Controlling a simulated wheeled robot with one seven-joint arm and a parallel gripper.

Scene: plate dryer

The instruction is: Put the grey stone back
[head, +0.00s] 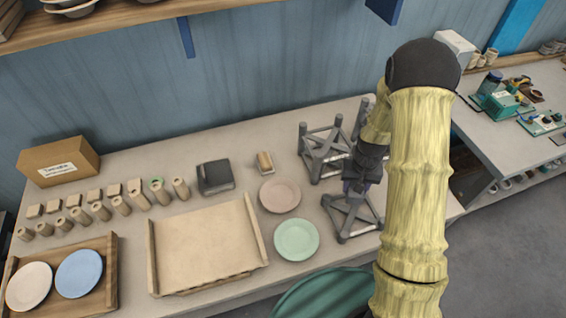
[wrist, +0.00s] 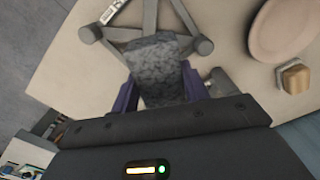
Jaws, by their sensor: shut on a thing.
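The grey stone (wrist: 160,72) is a mottled dark grey block. In the wrist view it sits between the purple fingers of my gripper (wrist: 158,88), which is shut on it. In the head view my gripper (head: 358,184) is above the grey rack frames at the right of the table, and my arm hides much of it; I cannot make out the stone there. The near grey frame (head: 345,236) shows beyond the stone in the wrist view (wrist: 95,32). Whether the stone touches the frame I cannot tell.
A second grey frame (head: 318,150) stands behind. A pink plate (head: 280,196), a green plate (head: 296,240) and a small wooden-topped piece (head: 264,161) lie to the left. A dark block (head: 215,177) and a shallow wooden tray (head: 205,245) are further left, with several wooden pegs beyond.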

